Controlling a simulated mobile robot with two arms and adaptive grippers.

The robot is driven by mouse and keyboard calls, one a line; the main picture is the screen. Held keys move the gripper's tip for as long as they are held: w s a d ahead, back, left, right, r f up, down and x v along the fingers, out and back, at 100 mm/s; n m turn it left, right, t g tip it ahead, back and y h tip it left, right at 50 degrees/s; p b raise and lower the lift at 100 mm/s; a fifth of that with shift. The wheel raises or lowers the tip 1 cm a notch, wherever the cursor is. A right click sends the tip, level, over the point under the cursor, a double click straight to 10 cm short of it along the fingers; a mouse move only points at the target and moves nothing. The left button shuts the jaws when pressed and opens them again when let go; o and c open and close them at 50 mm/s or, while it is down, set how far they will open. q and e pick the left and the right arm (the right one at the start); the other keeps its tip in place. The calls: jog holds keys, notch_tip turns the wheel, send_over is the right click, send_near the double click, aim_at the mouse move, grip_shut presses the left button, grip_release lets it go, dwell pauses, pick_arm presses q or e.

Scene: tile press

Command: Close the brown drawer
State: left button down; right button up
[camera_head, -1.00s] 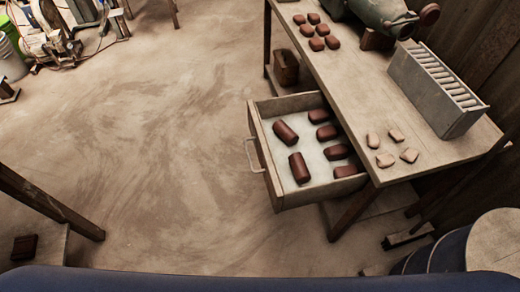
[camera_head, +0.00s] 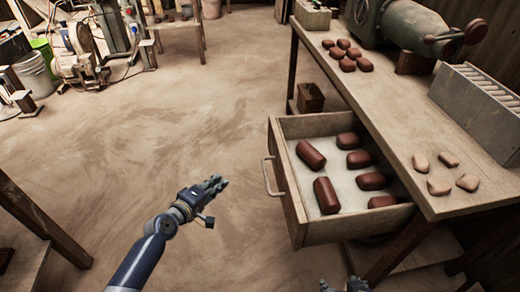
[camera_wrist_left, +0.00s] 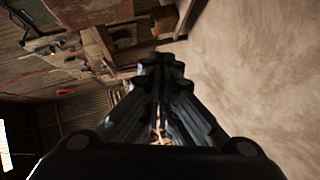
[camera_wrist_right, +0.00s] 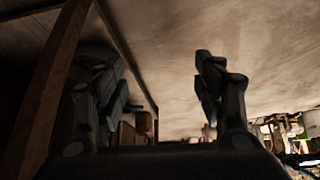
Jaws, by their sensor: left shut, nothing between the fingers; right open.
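The brown drawer (camera_head: 304,229) is pulled out from the wooden workbench (camera_head: 395,125) in the head view. Its handle (camera_head: 272,177) is on its left front face, and several dark red clay pieces (camera_head: 327,195) lie inside. My left gripper (camera_head: 217,184) is shut and empty, left of the drawer and apart from the handle. Its closed fingers also fill the middle of the left wrist view (camera_wrist_left: 160,70). My right gripper (camera_head: 345,286) shows only at the bottom edge, below the drawer's near side. In the right wrist view its fingers (camera_wrist_right: 155,90) stand wide apart with nothing between them.
On the bench are more red pieces (camera_head: 348,54), pale pieces (camera_head: 439,186), a grey slotted box (camera_head: 480,108) and a green machine (camera_head: 415,27). A wooden frame (camera_head: 45,217) stands at left. The floor (camera_head: 170,120) left of the drawer is clear.

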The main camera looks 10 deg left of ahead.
pick_arm(q)
jog(key=w+d+r+n+t+h+b, duration=0.1)
jog(key=w+d+r+t+h+b, duration=0.15)
jog(key=r, duration=0.85)
jog(key=b, duration=0.1)
send_near(271, 127)
jog(key=w+a, duration=0.3)
jog(key=shift+g+h, duration=0.25)
jog(key=shift+h, duration=0.1)
jog(key=shift+w+d+f, duration=0.1)
jog(key=shift+w+d, duration=0.2)
jog(key=shift+d, duration=0.5)
jog(key=shift+w+d+r, duration=0.1)
jog(key=shift+w+d, duration=0.2)
jog(key=shift+d, duration=0.45)
jog(key=shift+w+d+f, duration=0.1)
jog(key=shift+w+d, duration=0.2)
jog(key=shift+d, duration=0.5)
pick_arm(e)
notch_tip(271, 127, up, 9)
jog(key=w+t, duration=0.2)
jog(key=shift+w+a+t+y, duration=0.15)
jog(key=shift+a+t+y, duration=0.15)
jog(key=shift+a+t, duration=0.15)
pick_arm(q)
jog(key=shift+d, duration=0.1)
pick_arm(e)
jog(key=shift+d, duration=0.1)
